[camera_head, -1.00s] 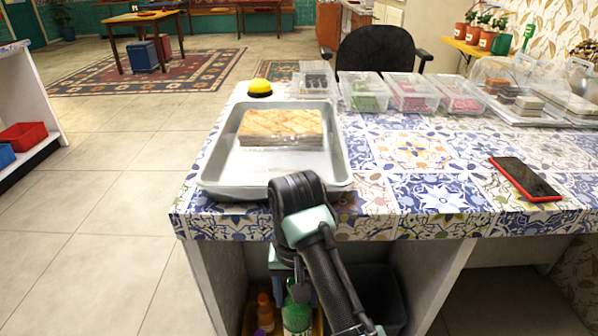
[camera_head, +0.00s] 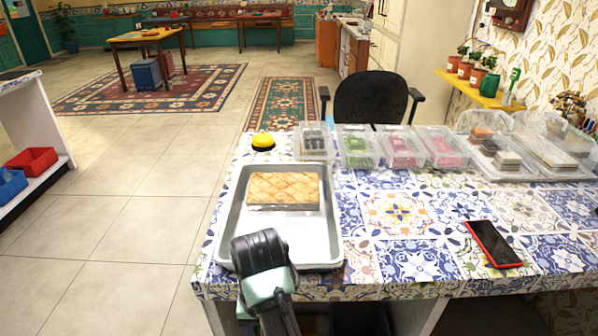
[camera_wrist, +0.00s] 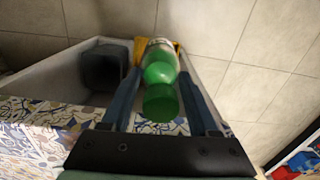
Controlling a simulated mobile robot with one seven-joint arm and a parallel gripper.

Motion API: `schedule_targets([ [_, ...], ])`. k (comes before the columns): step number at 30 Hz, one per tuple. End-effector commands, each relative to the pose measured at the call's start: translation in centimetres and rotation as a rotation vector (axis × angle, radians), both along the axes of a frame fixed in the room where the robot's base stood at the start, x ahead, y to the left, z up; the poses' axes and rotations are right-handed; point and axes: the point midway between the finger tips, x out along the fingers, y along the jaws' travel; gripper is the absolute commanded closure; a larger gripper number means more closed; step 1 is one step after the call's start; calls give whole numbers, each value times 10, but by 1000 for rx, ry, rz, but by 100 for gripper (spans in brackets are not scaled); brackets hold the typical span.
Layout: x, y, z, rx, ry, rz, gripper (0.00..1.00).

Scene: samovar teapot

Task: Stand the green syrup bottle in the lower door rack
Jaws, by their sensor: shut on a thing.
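The green syrup bottle (camera_wrist: 161,85) shows in the wrist view, its green cap end toward the camera and a pale label farther off. My gripper (camera_wrist: 159,62) is shut on it, one finger along each side. In the head view the bottle is out of sight, and only the upper part of my arm's end shows over the near edge of the counter; the fingertips are hidden. No door rack shows in either view.
The tiled counter (camera_head: 419,240) holds a metal tray (camera_head: 231,222) with a pastry slab, a yellow bell, clear tubs and a red-edged phone (camera_head: 493,244). Under the counter, the wrist view shows a dark bin (camera_wrist: 104,68) and a yellow thing behind the bottle. Open floor lies to the left.

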Motion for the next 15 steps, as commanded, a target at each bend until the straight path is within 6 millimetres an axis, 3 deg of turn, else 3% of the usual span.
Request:
schedule_targets([
  [1,-6,1,19,4,2,-2,100],
  [7,-27,-4,43,4,4,-14,100],
  [10,-32,-7,44,2,3,-16,100],
  [15,-55,-21,70,0,3,-34,100],
])
